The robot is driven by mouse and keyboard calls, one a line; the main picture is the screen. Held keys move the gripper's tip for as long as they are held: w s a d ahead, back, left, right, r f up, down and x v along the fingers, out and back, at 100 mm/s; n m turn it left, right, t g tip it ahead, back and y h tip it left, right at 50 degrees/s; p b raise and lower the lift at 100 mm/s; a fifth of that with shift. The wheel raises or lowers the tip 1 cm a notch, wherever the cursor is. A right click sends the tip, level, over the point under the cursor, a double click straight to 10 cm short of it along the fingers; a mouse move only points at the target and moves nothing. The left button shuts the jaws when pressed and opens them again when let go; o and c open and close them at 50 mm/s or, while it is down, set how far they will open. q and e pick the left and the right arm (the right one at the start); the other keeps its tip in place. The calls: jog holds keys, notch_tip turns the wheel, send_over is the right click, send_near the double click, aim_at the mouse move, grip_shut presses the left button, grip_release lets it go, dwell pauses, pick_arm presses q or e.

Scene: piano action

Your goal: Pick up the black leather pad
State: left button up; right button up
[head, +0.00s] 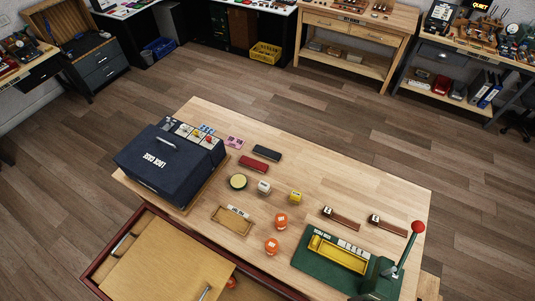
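A small flat black pad (267,152) lies on the wooden workbench (340,180), near its far edge and right of the dark blue case. It appears to be the black leather pad. A dark red pad (253,164) of similar shape lies just in front of it, apart from it. Nothing lies on top of the black pad. Neither of my grippers shows in the head view.
A dark blue case (170,160) stands at the bench's left. A round tin (238,182), white and yellow cubes (295,196), orange-lidded jars (281,221) and a wooden tray (232,220) stand nearer. A green press with a red-knobbed lever (400,262) is at right.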

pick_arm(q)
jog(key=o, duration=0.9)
